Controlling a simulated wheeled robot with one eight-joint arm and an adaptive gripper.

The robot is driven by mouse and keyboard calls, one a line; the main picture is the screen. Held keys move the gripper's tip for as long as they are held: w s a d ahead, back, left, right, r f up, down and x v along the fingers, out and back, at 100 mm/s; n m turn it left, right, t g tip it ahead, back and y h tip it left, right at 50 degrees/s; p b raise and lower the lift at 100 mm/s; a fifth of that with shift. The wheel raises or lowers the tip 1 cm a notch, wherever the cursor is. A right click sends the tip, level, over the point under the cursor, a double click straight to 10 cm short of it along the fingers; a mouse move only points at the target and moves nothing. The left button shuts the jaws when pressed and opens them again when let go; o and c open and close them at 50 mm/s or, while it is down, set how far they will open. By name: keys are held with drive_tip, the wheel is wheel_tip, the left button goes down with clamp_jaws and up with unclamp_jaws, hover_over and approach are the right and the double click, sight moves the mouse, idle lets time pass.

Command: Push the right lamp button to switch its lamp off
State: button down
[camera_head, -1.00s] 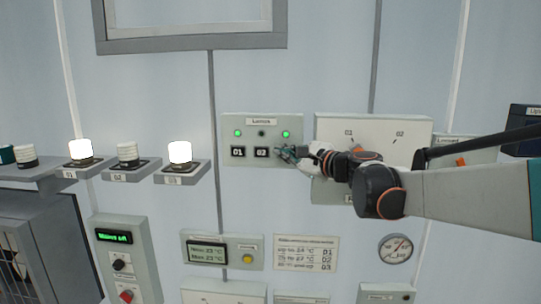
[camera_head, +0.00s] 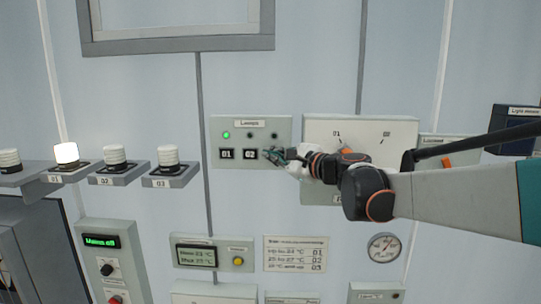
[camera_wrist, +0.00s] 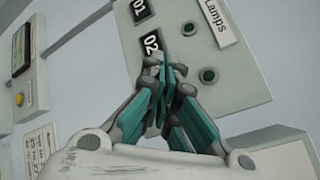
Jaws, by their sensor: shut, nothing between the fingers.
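The Lamps panel (camera_head: 282,125) is on the wall. Buttons 01 (camera_head: 227,154) and 02 (camera_head: 251,154) show on it; my gripper hides the right button's place. My gripper (camera_head: 268,154) is shut and empty, its fingertips at the panel just right of button 02. The wrist view shows the fingertips (camera_wrist: 166,72) beside button 02 (camera_wrist: 151,42); I cannot tell whether they touch the right button. The left indicator (camera_head: 226,135) is green; the middle and right indicator (camera_head: 274,136) are dark. On the shelves, lamp 01 (camera_head: 66,153) glows; lamps 02 (camera_head: 115,155) and 03 (camera_head: 168,156) are unlit.
A white panel (camera_head: 385,130) with two switches stands right of the Lamps panel, behind my arm. Below are a display box (camera_head: 193,254) with a yellow button, a notice (camera_head: 305,240) and a gauge (camera_head: 385,248).

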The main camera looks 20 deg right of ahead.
drive_tip(key=s+a, duration=0.2)
drive_tip(key=s, duration=0.4)
drive_tip(key=shift+p, duration=0.45)
drive_tip(key=shift+f, duration=0.1)
